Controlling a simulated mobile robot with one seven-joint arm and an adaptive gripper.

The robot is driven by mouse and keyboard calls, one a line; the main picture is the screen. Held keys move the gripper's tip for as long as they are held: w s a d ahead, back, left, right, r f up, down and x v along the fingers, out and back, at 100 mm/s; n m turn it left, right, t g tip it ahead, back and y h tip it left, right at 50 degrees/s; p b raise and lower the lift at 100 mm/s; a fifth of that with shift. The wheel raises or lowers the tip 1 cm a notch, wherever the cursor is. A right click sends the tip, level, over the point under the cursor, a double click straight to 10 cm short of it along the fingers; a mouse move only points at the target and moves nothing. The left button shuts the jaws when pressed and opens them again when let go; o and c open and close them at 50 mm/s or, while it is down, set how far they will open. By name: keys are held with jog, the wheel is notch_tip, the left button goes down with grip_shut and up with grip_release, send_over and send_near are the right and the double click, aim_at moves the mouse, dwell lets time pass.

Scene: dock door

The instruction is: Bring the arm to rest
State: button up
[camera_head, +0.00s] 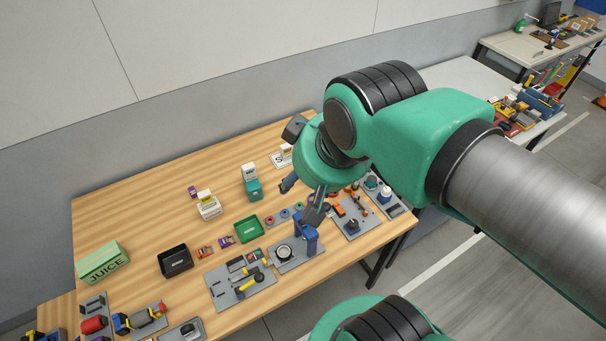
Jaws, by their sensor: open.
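My gripper (303,199) hangs over the right part of the wooden table (120,220). Its dark fingers are apart and I see nothing between them. My green and grey arm reaches in from the right and bends down at the wrist, covering part of the table's right end. The gripper is close to a blue upright piece (306,238) on a grey board; I cannot tell whether they touch.
A green juice box (102,262), a black bin (175,261) and a green tray (248,229) stand on the table. Grey boards with tools (240,279) line the front edge. A white table (462,77) stands behind my arm. Bare wood lies at the back left.

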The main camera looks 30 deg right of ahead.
notch_tip(320, 180, down, 15)
jog(key=b, duration=1.4)
jog(key=shift+b, duration=0.35)
jog(key=shift+o, duration=0.3)
jog(key=shift+r, duration=0.15)
